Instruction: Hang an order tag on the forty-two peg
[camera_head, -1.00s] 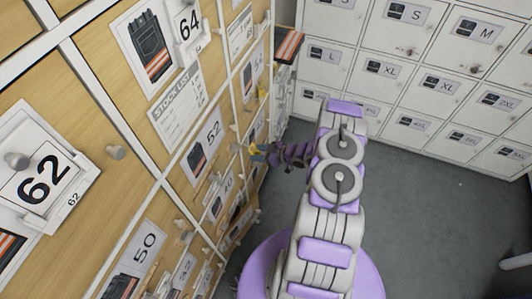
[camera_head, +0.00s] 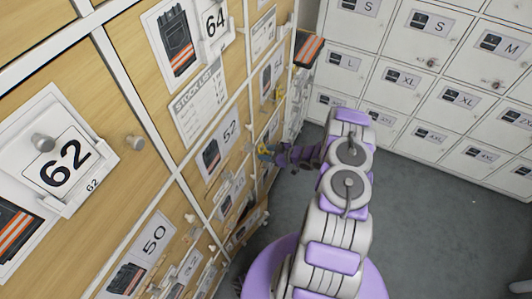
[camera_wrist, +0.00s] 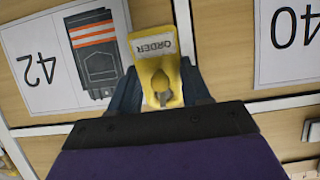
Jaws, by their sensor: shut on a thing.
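A yellow order tag (camera_wrist: 153,48) with a white label reading ORDER, upside down, is between the fingers of my gripper (camera_wrist: 160,88) in the wrist view. The gripper is shut on it. A grey-brown rounded shape (camera_wrist: 162,86) shows at the tag's hole; I cannot tell whether a peg passes through it. Behind the tag is the forty-two card (camera_wrist: 38,70), upside down, with a picture of dark trousers with orange bands. The forty-two peg cannot be made out for certain. In the head view my gripper (camera_head: 266,153) is small, close to the cabinet front.
A 40 card (camera_wrist: 290,42) lies right of the tag in the wrist view, with a knob (camera_wrist: 312,130) below it. In the head view, the wooden cabinet carries a 62 card (camera_head: 68,160) and protruding knobs (camera_head: 134,143). White lockers (camera_head: 440,95) stand behind; grey floor (camera_head: 440,220) is clear.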

